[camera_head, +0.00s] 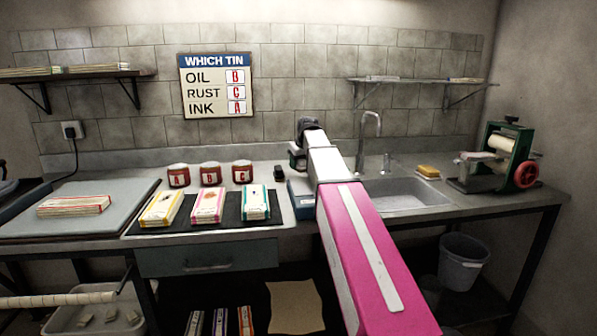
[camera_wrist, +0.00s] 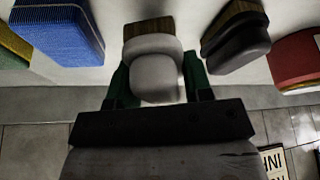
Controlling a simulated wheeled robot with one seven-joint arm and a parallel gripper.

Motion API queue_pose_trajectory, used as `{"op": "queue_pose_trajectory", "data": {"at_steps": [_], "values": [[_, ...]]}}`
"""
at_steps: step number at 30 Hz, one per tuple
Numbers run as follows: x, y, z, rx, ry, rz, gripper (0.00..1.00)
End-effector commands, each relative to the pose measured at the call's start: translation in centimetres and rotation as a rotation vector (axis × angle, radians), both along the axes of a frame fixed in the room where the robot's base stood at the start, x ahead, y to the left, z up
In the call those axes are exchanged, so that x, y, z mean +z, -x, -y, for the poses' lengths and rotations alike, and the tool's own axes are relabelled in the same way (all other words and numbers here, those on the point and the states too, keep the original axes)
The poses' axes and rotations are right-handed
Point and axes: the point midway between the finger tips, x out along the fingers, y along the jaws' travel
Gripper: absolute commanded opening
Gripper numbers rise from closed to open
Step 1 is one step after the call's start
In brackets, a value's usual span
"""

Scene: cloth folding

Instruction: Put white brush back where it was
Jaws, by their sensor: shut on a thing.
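The white brush (camera_wrist: 155,75) is between the two green fingers of my gripper (camera_wrist: 158,88) in the wrist view. Its pale, rounded part faces the camera, and a brown wooden part shows beyond it. My gripper is shut on it. In the head view my gripper (camera_head: 298,158) is at the back of the counter, left of the tap, and my arm mostly hides the brush. A black brush with a wooden part (camera_wrist: 236,40) is just right of it in the wrist view, apart from it. It also shows in the head view (camera_head: 279,173). Whether the white brush touches the counter is unclear.
A blue object (camera_wrist: 62,30) is left of the brush in the wrist view. Red tins (camera_head: 210,174) stand in a row left of the black brush on the counter (camera_head: 270,243). The sink (camera_head: 405,193) and tap (camera_head: 369,135) are right of my gripper. A tiled wall is close behind.

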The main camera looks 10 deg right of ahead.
Motion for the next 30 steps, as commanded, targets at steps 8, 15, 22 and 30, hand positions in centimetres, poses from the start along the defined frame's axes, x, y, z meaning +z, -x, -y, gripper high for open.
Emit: {"op": "queue_pose_trajectory", "data": {"at_steps": [8, 15, 22, 30], "values": [[-3.2, 0.1, 0.0, 0.000, 0.000, 0.000, 0.24], [-3.2, 0.0, 0.0, 0.000, 0.000, 0.001, 0.24], [-3.5, 0.0, -0.1, 0.000, 0.000, 0.001, 0.72], [-3.4, 0.0, 0.0, 0.000, 0.000, 0.001, 0.72]]}}
